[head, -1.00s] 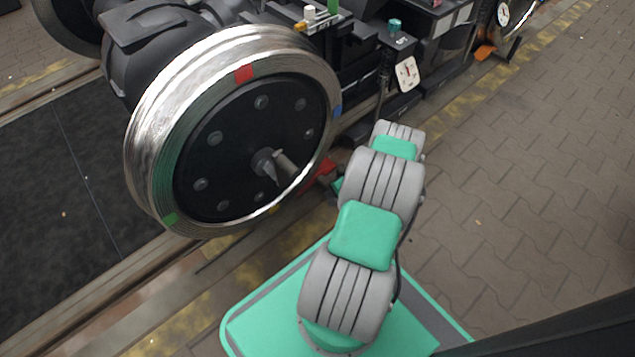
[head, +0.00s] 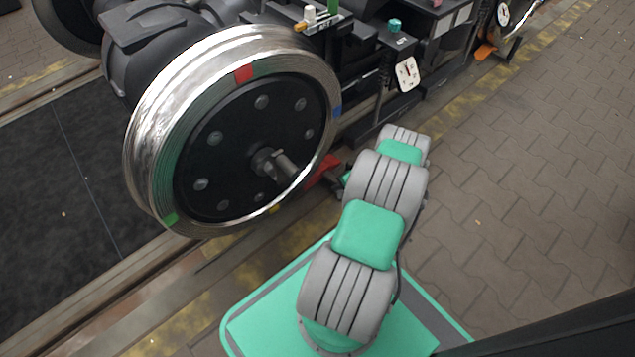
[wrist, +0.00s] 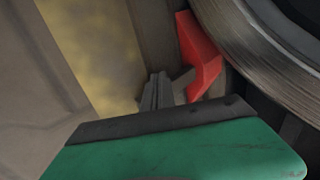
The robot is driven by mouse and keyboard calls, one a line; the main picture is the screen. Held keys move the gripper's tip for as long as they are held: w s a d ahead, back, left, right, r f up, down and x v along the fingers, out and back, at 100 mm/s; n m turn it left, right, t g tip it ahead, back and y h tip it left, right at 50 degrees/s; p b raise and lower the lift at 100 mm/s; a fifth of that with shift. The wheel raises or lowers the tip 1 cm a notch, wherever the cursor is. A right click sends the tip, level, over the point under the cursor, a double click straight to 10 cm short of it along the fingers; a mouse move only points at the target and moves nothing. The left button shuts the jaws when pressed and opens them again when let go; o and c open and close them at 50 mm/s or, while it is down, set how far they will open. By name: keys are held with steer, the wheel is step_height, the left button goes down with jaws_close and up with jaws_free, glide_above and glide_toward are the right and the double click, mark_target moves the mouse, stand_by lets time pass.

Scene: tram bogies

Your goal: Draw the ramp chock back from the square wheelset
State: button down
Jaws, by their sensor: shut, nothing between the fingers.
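The wheel of the wheelset (head: 240,135) stands on the rail, with a bright steel rim, a dark disc and coloured marks. The red ramp chock (head: 325,169) lies low at the wheel's right side, partly hidden by the wheel and my arm. In the wrist view the chock (wrist: 199,58) is close to the wheel rim (wrist: 255,40); I cannot tell whether they touch. My gripper (wrist: 158,90) is shut and empty, its fingers beside the chock. In the head view, my gripper is mostly hidden by my arm, just right of the chock.
The dark bogie frame (head: 365,45) rises behind the wheel, with a white dial (head: 407,74) and small fittings. An orange piece (head: 485,51) lies farther along the track. The paved ground (head: 530,190) at right is clear. A worn yellow line (head: 170,338) runs beside the rail.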

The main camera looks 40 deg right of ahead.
steer(key=shift+d, duration=0.15)
steer(key=shift+d, duration=0.6)
steer(key=shift+a+r+p, duration=0.15)
steer(key=shift+a+p, duration=0.25)
steer(key=shift+a, duration=0.35)
steer(key=shift+a+p, duration=0.8)
steer(key=shift+a, duration=1.45)
steer(key=s+r+p, duration=0.1)
steer(key=s, duration=0.1)
steer(key=s+r+p, duration=0.1)
steer(key=s, duration=0.1)
steer(key=s+r+p, duration=0.1)
steer(key=s, duration=0.1)
steer(key=shift+d+r+p, duration=0.1)
steer(key=shift+r+p, duration=0.15)
steer(key=shift+p, duration=0.15)
steer(key=shift+s+r, duration=0.1)
steer(key=shift+s, duration=0.45)
steer(key=shift+r, duration=0.1)
